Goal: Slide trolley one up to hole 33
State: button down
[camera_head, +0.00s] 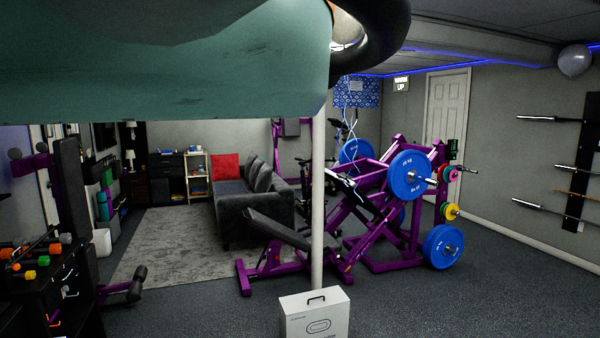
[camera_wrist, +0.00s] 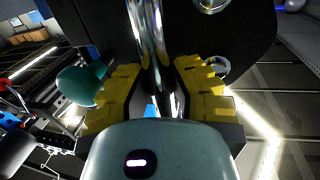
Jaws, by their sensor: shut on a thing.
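My gripper (camera_wrist: 158,92) has yellow finger pads on both sides of a shiny chrome bar (camera_wrist: 148,35) in the wrist view. It is shut on this bar, which runs upward between the fingers. Dark panels lie behind the bar. A teal rounded knob (camera_wrist: 82,82) is left of the left finger. A metal ring (camera_wrist: 219,66) shows beside the right finger. I cannot make out trolley one as a whole, or any hole numbers. My gripper is not visible in the head view, where a large green shape and a black rounded part cover the top.
In the head view, a purple rack with blue plates (camera_head: 408,174) stands at right, and a purple bench (camera_head: 275,230) at centre. A dark sofa (camera_head: 240,205) is behind. A dumbbell rack (camera_head: 45,285) is at left. Open floor (camera_head: 500,300) lies at front right.

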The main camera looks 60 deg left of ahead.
notch_tip(320, 180, up, 11)
jog(key=shift+d+r+b, duration=0.1)
jog(key=shift+r+b, duration=0.1)
jog(key=shift+b, duration=0.45)
jog(key=c, duration=0.8)
grip_release()
jog(key=shift+f, duration=0.1)
jog(key=shift+c, duration=0.2)
jog(key=v, duration=1.2)
